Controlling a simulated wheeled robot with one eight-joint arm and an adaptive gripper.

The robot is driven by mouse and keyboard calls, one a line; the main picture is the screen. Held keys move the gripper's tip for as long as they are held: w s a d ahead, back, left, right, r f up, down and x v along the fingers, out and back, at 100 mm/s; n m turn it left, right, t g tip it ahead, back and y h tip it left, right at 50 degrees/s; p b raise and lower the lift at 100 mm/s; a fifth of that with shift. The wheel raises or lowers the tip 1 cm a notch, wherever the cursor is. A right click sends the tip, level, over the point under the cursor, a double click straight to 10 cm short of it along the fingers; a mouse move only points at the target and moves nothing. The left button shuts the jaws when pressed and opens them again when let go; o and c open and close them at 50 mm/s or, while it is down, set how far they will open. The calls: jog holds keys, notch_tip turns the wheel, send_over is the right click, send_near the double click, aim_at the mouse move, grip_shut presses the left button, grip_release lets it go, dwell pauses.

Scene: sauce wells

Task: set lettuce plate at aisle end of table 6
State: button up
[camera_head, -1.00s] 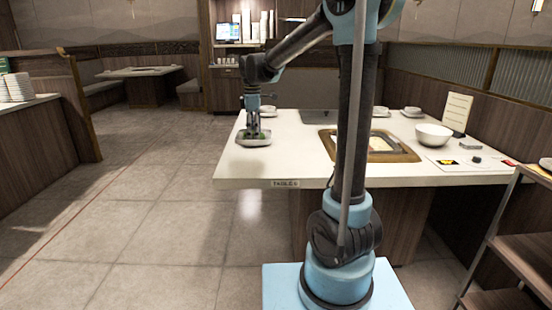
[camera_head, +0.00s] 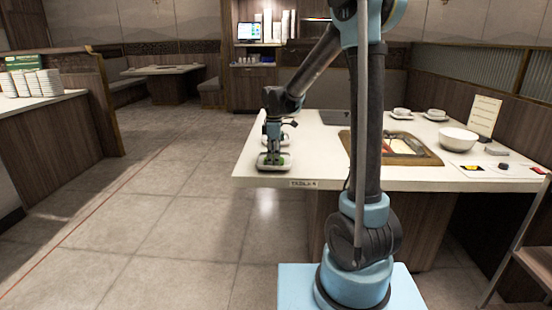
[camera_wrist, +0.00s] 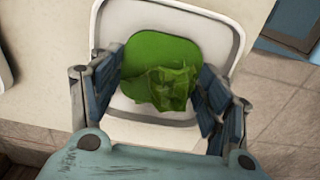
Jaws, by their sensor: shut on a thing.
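The lettuce plate (camera_head: 263,164) is white with rounded corners and carries green lettuce (camera_wrist: 165,70). In the head view it is at the left, aisle-side end of the white table (camera_head: 310,172), near the front corner. In the wrist view, the plate (camera_wrist: 128,25) lies between and below my fingers. My gripper (camera_head: 273,157) points down and is shut on the lettuce plate, with a finger on each side of the lettuce. I cannot tell whether the plate touches the tabletop. The label on the table's front edge is too small to read surely.
A white dish (camera_head: 290,121) is partly hidden behind my gripper. A grill inset (camera_head: 432,157), a white bowl (camera_head: 458,139), cups and a menu card (camera_head: 484,116) are farther right. The aisle floor (camera_head: 180,215) at left is clear. Stacked plates (camera_head: 40,83) stand on the left counter.

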aim_at(274, 159)
jog(key=o, duration=1.3)
jog(key=shift+o, duration=0.2)
notch_tip(274, 159, up, 12)
jog(key=s+d+f+m+t, duration=0.1)
jog(key=s+d+f+m, duration=0.1)
jog(key=s+d+m, duration=0.95)
jog(key=s+d+f+m, duration=0.2)
jog(key=s+d+f, duration=0.1)
jog(key=s, duration=0.3)
jog(key=s+d+f+m, duration=0.2)
jog(key=s+d+f, duration=0.2)
jog(key=s, duration=0.3)
jog(key=s+d+f+m+t, duration=0.1)
jog(key=s+d+f+m, duration=0.1)
jog(key=s+f, duration=0.4)
jog(key=shift+s+d, duration=0.35)
jog(key=shift+d, duration=0.55)
